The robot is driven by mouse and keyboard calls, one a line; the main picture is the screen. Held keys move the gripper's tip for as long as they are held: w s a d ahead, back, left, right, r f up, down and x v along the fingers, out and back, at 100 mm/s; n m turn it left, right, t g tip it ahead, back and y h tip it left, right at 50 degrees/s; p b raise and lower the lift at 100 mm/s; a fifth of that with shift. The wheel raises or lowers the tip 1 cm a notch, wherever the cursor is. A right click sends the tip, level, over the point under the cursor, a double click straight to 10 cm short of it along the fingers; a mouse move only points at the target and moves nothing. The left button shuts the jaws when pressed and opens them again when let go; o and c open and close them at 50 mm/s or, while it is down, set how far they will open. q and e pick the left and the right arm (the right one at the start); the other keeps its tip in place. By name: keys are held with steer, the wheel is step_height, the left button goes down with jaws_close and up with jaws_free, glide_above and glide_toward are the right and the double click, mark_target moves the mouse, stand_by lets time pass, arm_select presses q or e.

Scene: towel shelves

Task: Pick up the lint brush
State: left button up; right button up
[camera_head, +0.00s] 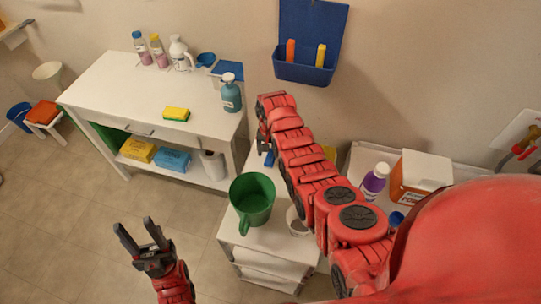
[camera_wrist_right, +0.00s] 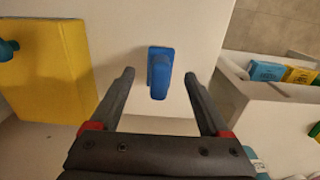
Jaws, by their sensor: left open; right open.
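A small blue object with a raised handle, which looks like the lint brush (camera_wrist_right: 160,75), lies on a white surface in the right wrist view. In the head view it shows as a small blue patch (camera_head: 269,158) on the white shelf unit, behind the green pitcher. My right gripper (camera_head: 263,143) is open above it. In the right wrist view the brush appears between the two fingertips of this gripper (camera_wrist_right: 160,76), with clear gaps on both sides. My left gripper (camera_head: 136,231) is open and empty over the floor at lower left.
A green pitcher (camera_head: 252,199) stands in front of the brush on the white unit (camera_head: 272,238). A yellow item (camera_wrist_right: 48,70) lies left of the brush in the right wrist view. A white table (camera_head: 115,92) with bottles stands at left. The floor at lower left is clear.

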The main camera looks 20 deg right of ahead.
steer(key=shift+f, duration=1.25)
jaws_close()
